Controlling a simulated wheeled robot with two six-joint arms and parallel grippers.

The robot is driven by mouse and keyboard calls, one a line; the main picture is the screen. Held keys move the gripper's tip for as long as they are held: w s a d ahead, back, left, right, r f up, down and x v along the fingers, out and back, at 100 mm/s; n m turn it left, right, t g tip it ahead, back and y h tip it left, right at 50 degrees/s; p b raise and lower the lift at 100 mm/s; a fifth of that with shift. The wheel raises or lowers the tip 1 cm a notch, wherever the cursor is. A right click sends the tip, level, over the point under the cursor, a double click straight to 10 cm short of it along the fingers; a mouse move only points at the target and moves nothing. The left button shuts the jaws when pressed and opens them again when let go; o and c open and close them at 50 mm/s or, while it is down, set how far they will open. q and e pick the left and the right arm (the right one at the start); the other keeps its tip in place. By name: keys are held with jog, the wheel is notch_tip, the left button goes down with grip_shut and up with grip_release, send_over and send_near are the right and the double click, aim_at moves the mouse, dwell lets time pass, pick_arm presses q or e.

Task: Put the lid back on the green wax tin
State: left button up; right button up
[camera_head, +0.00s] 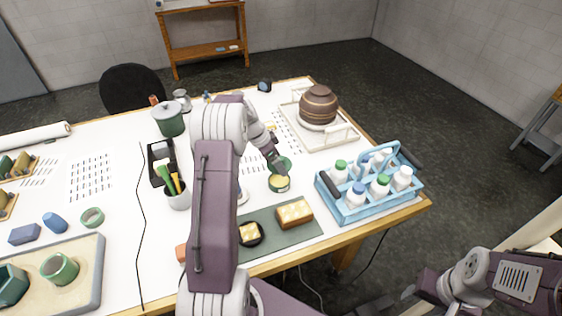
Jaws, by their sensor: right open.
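The green wax tin (279,184) stands uncovered on the white table, pale yellow wax showing in it. A green round piece (285,163), which looks like its lid, is just behind the tin. My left gripper (276,165) is over this round piece, close behind the tin. Its fingers are small and partly hidden by the wrist, so I cannot tell whether they hold the lid. My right gripper (388,302) is open, low at the bottom right, off the table's front edge and away from the tin.
A blue bottle carrier (352,214) stands right of the tin. A green mat (285,239) with a loaf-like block (294,213) lies in front. A brown jar (319,104) stands in a cream tray (345,133) behind. A tool cup (178,196) is to the left.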

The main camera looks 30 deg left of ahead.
pick_arm(q)
jog(key=shift+s+a, duration=0.15)
jog(key=shift+s, duration=0.3)
jog(key=shift+f, duration=0.25)
jog(key=b+x, duration=0.2)
jog(key=x, duration=0.1)
jog(key=shift+w+a+f, duration=0.2)
jog(key=shift+f, duration=0.1)
jog(key=shift+s+f+b, duration=0.25)
jog(key=shift+f+b, duration=0.7)
jog(key=shift+f, duration=0.05)
jog(key=shift+s+a+f+b, duration=0.1)
jog(key=shift+s+f+b, duration=0.05)
jog(key=shift+f+b, duration=0.15)
pick_arm(e)
notch_tip(320, 180, down, 4)
jog(key=shift+a+f, duration=0.1)
jog(key=shift+f, duration=0.15)
pick_arm(q)
jog(key=shift+w, duration=0.25)
pick_arm(e)
jog(key=shift+w, duration=0.1)
pick_arm(q)
jog(key=shift+s+r, duration=0.1)
jog(key=shift+s, duration=0.05)
pick_arm(e)
jog(key=shift+f, duration=0.25)
